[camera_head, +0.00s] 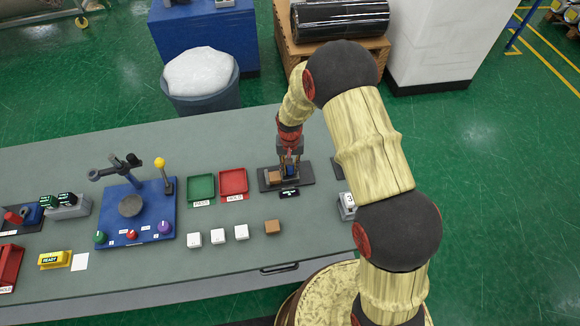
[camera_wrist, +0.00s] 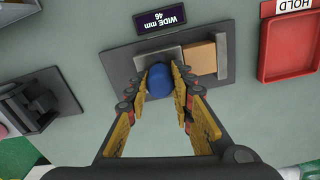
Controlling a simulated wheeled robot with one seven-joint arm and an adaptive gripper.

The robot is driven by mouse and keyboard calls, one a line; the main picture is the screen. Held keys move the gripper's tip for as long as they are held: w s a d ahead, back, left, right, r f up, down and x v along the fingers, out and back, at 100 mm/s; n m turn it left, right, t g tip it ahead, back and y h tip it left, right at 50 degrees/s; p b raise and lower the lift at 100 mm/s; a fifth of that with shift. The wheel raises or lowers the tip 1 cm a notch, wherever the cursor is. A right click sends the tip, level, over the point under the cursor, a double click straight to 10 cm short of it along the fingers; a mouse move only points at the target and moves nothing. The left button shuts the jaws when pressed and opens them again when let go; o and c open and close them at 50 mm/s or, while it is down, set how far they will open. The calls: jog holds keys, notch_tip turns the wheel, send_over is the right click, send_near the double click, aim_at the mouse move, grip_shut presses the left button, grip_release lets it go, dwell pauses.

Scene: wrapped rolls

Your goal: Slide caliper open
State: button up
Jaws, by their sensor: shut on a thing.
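The caliper (camera_wrist: 118,66) is a dark base fixed on the grey bench, and also shows in the head view (camera_head: 304,179). Its grey sliding jaw carries a blue knob (camera_wrist: 158,80). A tan block (camera_wrist: 200,58) sits between the sliding jaw and the fixed end jaw; it also shows in the head view (camera_head: 273,176). The display (camera_wrist: 161,18) reads "WIDE mm 46". My gripper (camera_wrist: 162,84) has its yellow-padded fingers on both sides of the blue knob and is shut on it. In the head view my gripper (camera_head: 289,172) points down over the caliper.
A green PASS tray (camera_head: 200,187) and a red HOLD tray (camera_head: 233,181) lie left of the caliper. A blue station (camera_head: 150,218) with a lever stands further left.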

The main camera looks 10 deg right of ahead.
grip_shut()
jog(key=shift+d, duration=1.35)
jog(key=shift+a, duration=0.15)
jog(key=o, duration=0.9)
grip_release()
jog(key=shift+c, duration=0.2)
jog(key=shift+r, duration=0.1)
notch_tip(320, 180, up, 12)
jog(key=shift+f, duration=0.1)
